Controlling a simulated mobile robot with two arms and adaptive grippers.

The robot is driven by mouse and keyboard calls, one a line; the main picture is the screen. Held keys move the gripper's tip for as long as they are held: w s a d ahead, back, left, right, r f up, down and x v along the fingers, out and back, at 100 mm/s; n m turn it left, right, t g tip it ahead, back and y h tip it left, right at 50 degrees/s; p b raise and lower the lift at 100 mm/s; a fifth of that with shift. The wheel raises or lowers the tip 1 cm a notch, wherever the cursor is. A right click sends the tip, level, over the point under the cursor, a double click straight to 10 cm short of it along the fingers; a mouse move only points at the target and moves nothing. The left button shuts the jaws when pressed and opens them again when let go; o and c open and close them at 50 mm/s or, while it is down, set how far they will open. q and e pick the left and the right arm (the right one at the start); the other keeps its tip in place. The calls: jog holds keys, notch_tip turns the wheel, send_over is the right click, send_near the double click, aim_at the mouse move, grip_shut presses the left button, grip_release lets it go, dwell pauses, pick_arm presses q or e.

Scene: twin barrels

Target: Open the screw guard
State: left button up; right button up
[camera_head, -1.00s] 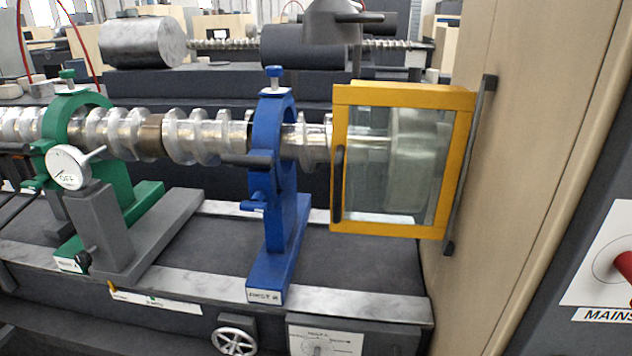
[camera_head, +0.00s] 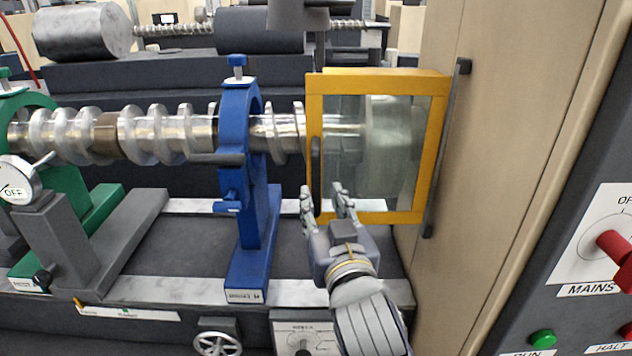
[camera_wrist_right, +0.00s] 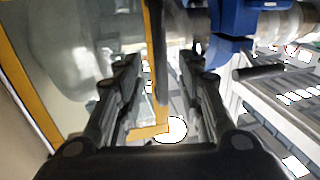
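The screw guard (camera_head: 437,150) is a yellow-framed clear box around the right end of the screw, and its front looks closed. Its dark upright handle (camera_head: 316,165) is on the left side of the frame. My right gripper (camera_head: 321,193) is open at the lower end of the handle, in front of the guard's lower left corner. In the wrist view, the handle (camera_wrist_right: 161,75) and the yellow frame edge (camera_wrist_right: 152,40) show between the spread fingers (camera_wrist_right: 157,78). Contact cannot be told. My left gripper is not in view.
A blue rest (camera_head: 240,160) stands just left of the guard, with a green rest (camera_head: 70,190) further left. A beige cabinet wall (camera_head: 500,130) with a dark vertical bar (camera_head: 448,150) is close on the right. The red MAINS knob (camera_head: 615,245) is at far right.

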aim_at(317, 189)
jog(key=shift+w+a+p, duration=0.15)
jog(key=shift+w+a, duration=0.05)
jog(key=shift+w, duration=0.8)
jog(key=shift+w+a+p, duration=0.2)
jog(key=shift+w+a, duration=0.05)
jog(key=shift+w, duration=0.8)
jog(key=shift+w+a+p, duration=0.15)
jog(key=shift+w+a, duration=0.05)
jog(key=shift+w, duration=0.8)
grip_shut()
